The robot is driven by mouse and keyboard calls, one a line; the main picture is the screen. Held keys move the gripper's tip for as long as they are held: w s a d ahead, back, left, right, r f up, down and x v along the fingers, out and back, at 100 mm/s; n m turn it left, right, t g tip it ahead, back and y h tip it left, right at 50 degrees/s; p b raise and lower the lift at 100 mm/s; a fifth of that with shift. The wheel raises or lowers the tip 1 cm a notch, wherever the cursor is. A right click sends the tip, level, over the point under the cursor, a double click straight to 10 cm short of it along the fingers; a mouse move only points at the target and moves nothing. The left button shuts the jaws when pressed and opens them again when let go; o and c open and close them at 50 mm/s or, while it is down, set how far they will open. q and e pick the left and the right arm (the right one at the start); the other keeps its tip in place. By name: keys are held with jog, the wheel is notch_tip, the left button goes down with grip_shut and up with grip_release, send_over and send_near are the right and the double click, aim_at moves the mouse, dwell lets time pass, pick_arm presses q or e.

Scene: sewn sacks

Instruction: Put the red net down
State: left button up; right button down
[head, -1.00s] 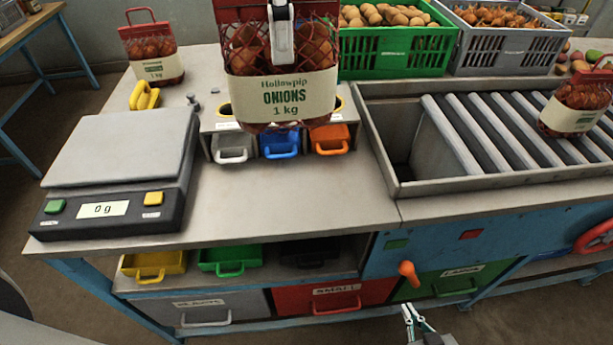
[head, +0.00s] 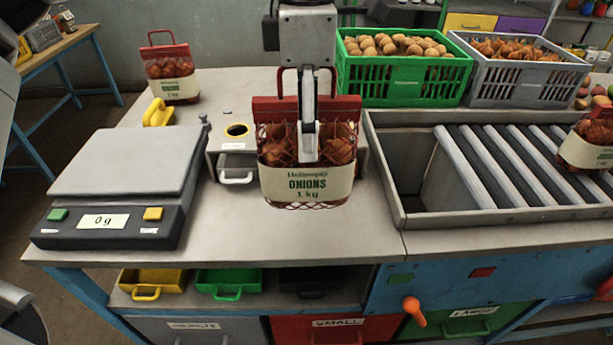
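The red net (head: 305,182) of onions, with a cream label reading "Onions 1 kg", is upright in the middle of the head view, in front of the small drawer unit. Its red top band and loop handle rise around my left gripper (head: 308,150). That gripper points down from above and is shut on the net's top; its far finger is hidden. I cannot tell whether the net's bottom touches the bench (head: 300,235). My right gripper is not in view.
A scale (head: 120,185) reading 0 g stands at the left. Another onion net (head: 170,72) stands behind it, and a third (head: 588,145) is on the rollers (head: 500,165) at the right. Green (head: 400,75) and grey (head: 525,72) crates stand at the back. The bench front is clear.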

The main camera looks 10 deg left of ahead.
aim_at(307, 175)
pick_arm(q)
jog(key=shift+f, duration=4.8)
jog(key=shift+f+b, duration=0.2)
jog(key=shift+b, duration=0.1)
jog(key=o, duration=2.1)
notch_tip(307, 175, up, 12)
jog(key=shift+r+p, duration=0.15)
jog(key=shift+p, duration=0.25)
